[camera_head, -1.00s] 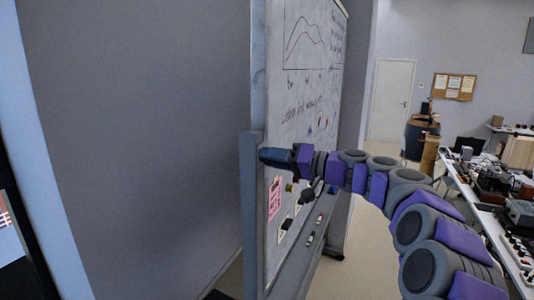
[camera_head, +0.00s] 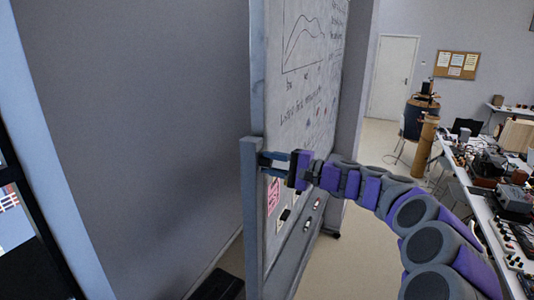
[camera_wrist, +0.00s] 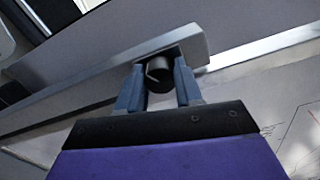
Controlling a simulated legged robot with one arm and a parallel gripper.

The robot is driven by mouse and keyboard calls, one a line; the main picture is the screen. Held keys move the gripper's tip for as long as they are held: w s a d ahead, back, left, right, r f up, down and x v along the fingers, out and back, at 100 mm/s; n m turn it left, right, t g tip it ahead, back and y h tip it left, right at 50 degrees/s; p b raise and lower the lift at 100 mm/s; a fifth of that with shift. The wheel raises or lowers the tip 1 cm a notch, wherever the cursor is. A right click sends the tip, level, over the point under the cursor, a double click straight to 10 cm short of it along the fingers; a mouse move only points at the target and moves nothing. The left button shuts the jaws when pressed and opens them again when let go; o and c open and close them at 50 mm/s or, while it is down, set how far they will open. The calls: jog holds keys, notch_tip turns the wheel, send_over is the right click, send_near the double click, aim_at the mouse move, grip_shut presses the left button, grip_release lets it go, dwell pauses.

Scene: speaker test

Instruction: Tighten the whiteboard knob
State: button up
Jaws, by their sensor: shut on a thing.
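The whiteboard (camera_head: 305,110) stands edge-on in the head view, with graphs and writing on its face. A grey post (camera_head: 252,205) runs along its near edge. My gripper (camera_head: 268,161) reaches in from the right to the top of this post. In the wrist view, the dark round knob (camera_wrist: 156,74) sits at the grey frame bar (camera_wrist: 70,102), between the two fingers of my gripper (camera_wrist: 159,66). The fingers are shut on the knob, one on each side. In the head view the knob is not clearly seen.
A pink note (camera_head: 273,195) and markers are on the lower board. A long table (camera_head: 489,215) with much equipment stands at the right. A grey wall (camera_head: 140,120) fills the left. Open floor (camera_head: 345,260) lies between board and table.

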jog(key=m+p, duration=0.3)
jog(key=shift+w+d+f+m, duration=0.15)
jog(key=shift+d+m, duration=0.05)
jog(key=shift+m, duration=0.1)
jog(key=shift+f+m+p, duration=0.2)
jog(key=shift+m+p, duration=0.7)
jog(key=shift+m, duration=0.6)
jog(key=o, duration=1)
jog(key=shift+w+d, duration=0.1)
jog(key=shift+w, duration=0.05)
jog(key=shift+o, duration=0.2)
jog(key=shift+r, duration=0.2)
jog(key=shift+s, duration=0.2)
